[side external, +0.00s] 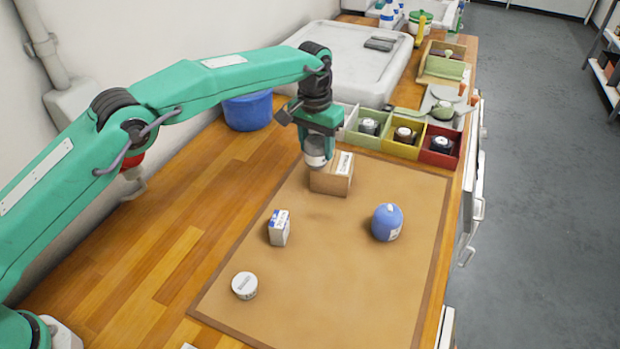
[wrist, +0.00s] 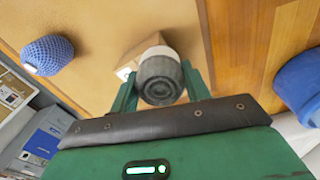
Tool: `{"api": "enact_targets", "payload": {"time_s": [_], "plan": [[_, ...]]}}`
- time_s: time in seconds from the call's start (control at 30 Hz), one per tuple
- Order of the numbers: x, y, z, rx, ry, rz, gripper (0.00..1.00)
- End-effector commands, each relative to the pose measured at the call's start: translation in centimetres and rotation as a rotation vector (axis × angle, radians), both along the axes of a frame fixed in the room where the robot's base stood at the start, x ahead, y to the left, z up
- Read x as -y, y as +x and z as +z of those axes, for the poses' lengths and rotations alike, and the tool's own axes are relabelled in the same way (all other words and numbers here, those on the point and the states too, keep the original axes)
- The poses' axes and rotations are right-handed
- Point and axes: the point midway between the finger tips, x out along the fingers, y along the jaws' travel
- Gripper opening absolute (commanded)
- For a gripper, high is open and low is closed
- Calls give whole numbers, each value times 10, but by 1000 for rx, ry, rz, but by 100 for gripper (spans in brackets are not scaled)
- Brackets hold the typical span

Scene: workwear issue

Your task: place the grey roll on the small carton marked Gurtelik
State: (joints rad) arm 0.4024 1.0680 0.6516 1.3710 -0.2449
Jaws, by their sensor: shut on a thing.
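My gripper (side external: 317,160) is shut on the grey roll (wrist: 160,80), which has a dark grey ringed end and a pale band. The roll also shows pale below the jaws in the side view (side external: 314,150). A small brown carton (side external: 330,184) with a white label stands on the mat just under and right of the roll. Part of it shows behind the roll in the wrist view (wrist: 127,70). I cannot tell whether roll and carton touch. A smaller white and blue carton (side external: 279,229) stands nearer. I cannot read the name on either carton.
On the brown mat (side external: 340,285) are a blue rounded item (side external: 387,222) and a white round tin (side external: 244,286). Coloured bins (side external: 400,149) with rolls line the mat's far edge. A blue tub (side external: 248,112) stands by the wall. The mat's near middle is clear.

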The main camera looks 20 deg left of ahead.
Motion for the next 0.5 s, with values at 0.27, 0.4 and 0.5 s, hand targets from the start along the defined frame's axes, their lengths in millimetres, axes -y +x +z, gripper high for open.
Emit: {"api": "enact_targets", "payload": {"time_s": [0.27,0.4,0.5], "plan": [[0,0,-4,1,0,0,24],[0,0,-5,1,0,0,24],[0,0,-8,1,0,0,24]]}}
